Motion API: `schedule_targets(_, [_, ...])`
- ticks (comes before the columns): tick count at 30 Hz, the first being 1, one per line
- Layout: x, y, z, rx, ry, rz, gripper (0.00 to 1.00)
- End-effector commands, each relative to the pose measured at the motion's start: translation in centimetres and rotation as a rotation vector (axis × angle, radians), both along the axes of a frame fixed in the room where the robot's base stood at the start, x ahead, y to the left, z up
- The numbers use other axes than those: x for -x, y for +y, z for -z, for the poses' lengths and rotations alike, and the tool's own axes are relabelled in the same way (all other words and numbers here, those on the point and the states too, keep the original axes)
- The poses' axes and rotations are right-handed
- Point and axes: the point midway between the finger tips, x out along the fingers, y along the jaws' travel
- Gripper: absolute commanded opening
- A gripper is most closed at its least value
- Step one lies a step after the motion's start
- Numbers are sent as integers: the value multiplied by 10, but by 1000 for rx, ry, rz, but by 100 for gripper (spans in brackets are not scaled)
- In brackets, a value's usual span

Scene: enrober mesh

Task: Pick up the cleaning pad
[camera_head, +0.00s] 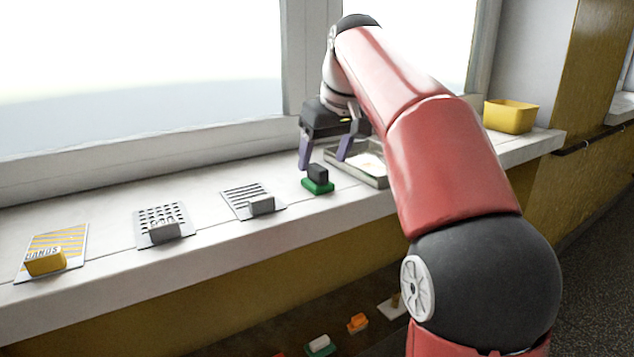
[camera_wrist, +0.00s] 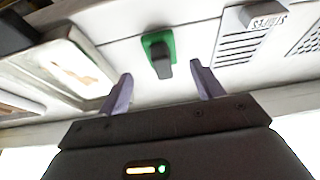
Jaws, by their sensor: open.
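The cleaning pad appears to be the small green block with a dark grip on top (camera_head: 318,182), lying on the white window sill (camera_head: 100,215). It also shows in the wrist view (camera_wrist: 157,47), just beyond the gap between the fingertips. My gripper (camera_head: 324,164) is open and empty, its two purple fingers pointing down at the pad. In the head view the left finger is close to the pad's dark grip; I cannot tell whether it touches. In the wrist view the fingers (camera_wrist: 160,80) stand on either side with nothing between them.
A metal tray (camera_head: 378,182) stands right of the pad, close to my right finger. To the left lie a slatted plate (camera_head: 240,196), a perforated plate (camera_head: 160,214) and a striped card with a yellow block (camera_head: 45,261). A yellow bin (camera_head: 510,117) stands far right.

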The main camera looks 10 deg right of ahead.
Motion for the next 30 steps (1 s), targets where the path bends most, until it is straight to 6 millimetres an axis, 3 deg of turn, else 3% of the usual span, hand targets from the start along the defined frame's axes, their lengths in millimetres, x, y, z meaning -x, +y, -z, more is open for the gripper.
schedule_targets(9, [-16,9,41,-1,1,1,66])
schedule_targets(18, [-18,9,44,0,0,1,66])
schedule_targets(30, [-17,9,44,0,0,1,18])
